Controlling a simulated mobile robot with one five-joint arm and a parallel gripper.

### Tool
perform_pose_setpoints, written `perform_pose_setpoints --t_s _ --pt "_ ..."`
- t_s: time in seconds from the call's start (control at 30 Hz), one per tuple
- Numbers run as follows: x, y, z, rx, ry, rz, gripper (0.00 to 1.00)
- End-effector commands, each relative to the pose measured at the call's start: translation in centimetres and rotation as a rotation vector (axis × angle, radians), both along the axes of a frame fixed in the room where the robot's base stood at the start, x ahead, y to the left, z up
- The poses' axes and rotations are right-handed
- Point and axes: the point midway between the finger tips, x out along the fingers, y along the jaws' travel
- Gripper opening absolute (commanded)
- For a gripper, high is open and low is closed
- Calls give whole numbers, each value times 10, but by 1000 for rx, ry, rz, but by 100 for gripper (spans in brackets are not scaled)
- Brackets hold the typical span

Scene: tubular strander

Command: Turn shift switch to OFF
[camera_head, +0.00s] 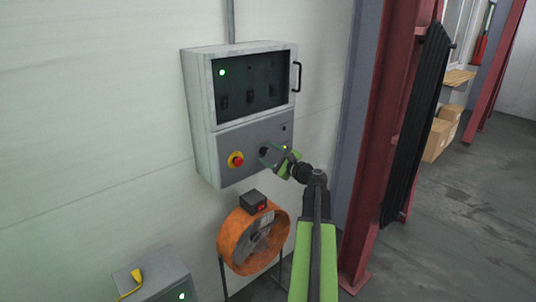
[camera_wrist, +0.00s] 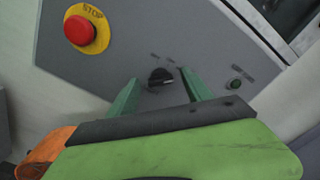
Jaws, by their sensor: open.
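The shift switch is a small black rotary knob (camera_wrist: 160,77) on the grey lower panel of the wall cabinet (camera_head: 205,140). In the wrist view it sits between and just beyond the two green fingertips of my gripper (camera_wrist: 160,92). The fingers are apart, one on each side, and I cannot tell whether they touch it. The labels by the knob are too small to read. In the head view my gripper (camera_head: 272,154) is at the panel, right of the red stop button, and the knob is partly hidden by it.
A red stop button on a yellow plate (camera_wrist: 80,30) is left of the knob. An orange fan (camera_head: 235,243) with a dark box (camera_head: 253,201) on top stands below the cabinet. A red steel column (camera_head: 385,130) is at right.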

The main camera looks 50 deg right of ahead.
Motion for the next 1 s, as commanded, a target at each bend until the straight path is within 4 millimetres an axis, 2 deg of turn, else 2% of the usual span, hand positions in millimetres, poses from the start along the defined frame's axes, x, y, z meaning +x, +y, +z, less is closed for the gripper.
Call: perform_pose_setpoints --t_s 0.1,0.37,0.8,1.0 --pt "8 0 0 0 0 1 58" --pt "8 0 0 0 0 0 58" --pt "8 -1 0 0 0 0 1" --pt "7 -1 0 -9 1 -1 0"
